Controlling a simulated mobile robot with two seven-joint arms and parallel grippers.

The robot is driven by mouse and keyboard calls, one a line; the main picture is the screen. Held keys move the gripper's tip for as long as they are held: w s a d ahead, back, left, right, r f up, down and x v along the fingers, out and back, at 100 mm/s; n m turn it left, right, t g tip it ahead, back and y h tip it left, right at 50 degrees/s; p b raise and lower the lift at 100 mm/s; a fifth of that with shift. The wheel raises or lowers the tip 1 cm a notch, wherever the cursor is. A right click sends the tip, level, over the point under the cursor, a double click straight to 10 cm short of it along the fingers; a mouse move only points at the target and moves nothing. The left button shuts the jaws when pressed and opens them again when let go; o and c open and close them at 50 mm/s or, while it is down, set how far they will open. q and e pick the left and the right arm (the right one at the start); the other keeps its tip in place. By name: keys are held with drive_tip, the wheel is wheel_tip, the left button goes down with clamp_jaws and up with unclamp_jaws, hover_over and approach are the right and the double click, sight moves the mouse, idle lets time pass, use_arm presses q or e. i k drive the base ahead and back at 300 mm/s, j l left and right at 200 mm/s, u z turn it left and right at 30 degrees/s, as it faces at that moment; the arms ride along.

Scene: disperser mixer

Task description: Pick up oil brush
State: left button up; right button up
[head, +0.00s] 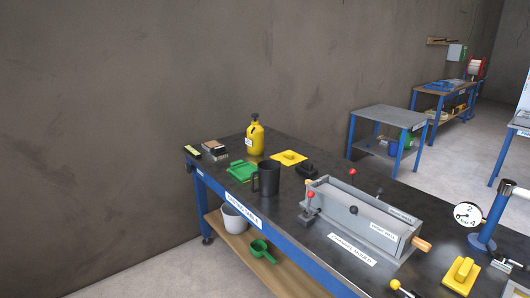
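I cannot clearly make out an oil brush at this size. Several small items that I cannot name for certain lie on the dark-topped, blue-framed workbench (340,258). One is a block with a tan top (214,148) at the far left end. Another is a low black item (307,171) near the yellow trowel-like tool (289,157). An orange-tan handle-like piece (422,244) sticks out at the right end of the grey mould box. Neither of my grippers is in view.
A yellow bottle (255,138), green tray (242,170) and black cup (269,180) stand on the bench's left part. The grey mould box (365,213) with red-knobbed levers fills the middle. A gauge (467,214) stands right. A white bucket (235,219) and green scoop (261,250) sit below.

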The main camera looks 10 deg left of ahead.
sight(220, 152)
drive_tip(key=i+j+z, duration=0.2)
drive_tip(key=j+z, duration=0.15)
drive_tip(key=i+j+z, duration=0.15)
drive_tip(key=j+z, duration=0.2)
drive_tip(key=i+j+z, duration=0.15)
drive_tip(key=j, duration=0.3)
drive_tip(key=j+z, duration=0.2)
drive_tip(key=j, duration=0.25)
drive_tip(key=i+j, duration=0.1)
drive_tip(key=j, duration=0.5)
drive_tip(key=i+j+z, duration=0.1)
drive_tip(key=j, duration=1.15)
drive_tip(key=i+z, duration=0.05)
drive_tip(key=i, duration=0.05)
